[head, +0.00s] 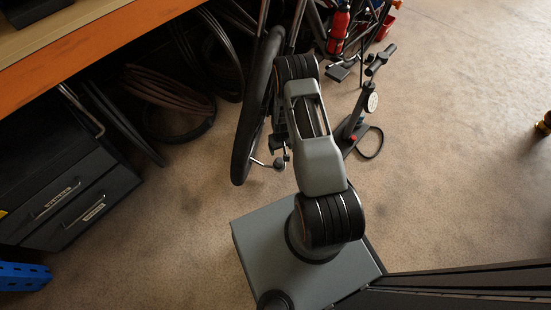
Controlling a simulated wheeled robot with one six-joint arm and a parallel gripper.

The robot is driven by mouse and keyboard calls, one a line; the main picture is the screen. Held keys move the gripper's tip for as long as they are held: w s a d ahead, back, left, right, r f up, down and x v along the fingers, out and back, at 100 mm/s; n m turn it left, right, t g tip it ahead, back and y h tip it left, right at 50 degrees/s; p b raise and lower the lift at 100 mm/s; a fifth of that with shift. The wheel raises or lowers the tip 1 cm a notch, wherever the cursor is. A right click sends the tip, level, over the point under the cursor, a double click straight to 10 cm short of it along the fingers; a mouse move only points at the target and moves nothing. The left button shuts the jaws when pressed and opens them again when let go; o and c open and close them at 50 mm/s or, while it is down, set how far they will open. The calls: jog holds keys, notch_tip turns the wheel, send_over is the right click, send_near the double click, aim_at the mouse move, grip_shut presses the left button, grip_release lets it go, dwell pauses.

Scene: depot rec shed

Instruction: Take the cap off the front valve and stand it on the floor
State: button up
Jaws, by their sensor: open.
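The front wheel (243,150) stands nearly edge-on left of my arm, its dark tyre upright on the bike. My gripper (270,162) shows only as small dark and silver parts, partly hidden behind my arm, beside the lower part of this wheel. It is open. I cannot make out the valve or its cap, nor whether the gripper touches them. No cap is seen on the floor.
A floor pump (357,120) with a gauge and hose stands right of my arm. The bike carries a red bottle (339,27). A workbench (100,38), dark drawers (62,205) and hanging tyres (170,90) are at left. The carpet (465,150) at right is mostly clear.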

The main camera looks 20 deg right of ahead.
aim_at(279, 160)
jog(key=f+b, duration=0.1)
jog(key=f, duration=0.1)
jog(key=f+b, duration=0.1)
jog(key=f, duration=0.2)
jog(key=f+b, duration=0.1)
jog(key=f, duration=0.2)
jog(key=shift+w+f, duration=0.1)
jog(key=shift+w, duration=0.15)
jog(key=shift+a+f+b, duration=0.1)
jog(key=shift+f+b, duration=1.5)
jog(key=shift+f, duration=1.05)
jog(key=shift+c, duration=0.2)
jog(key=c, duration=1)
jog(key=shift+o, duration=0.2)
jog(key=shift+r, duration=0.15)
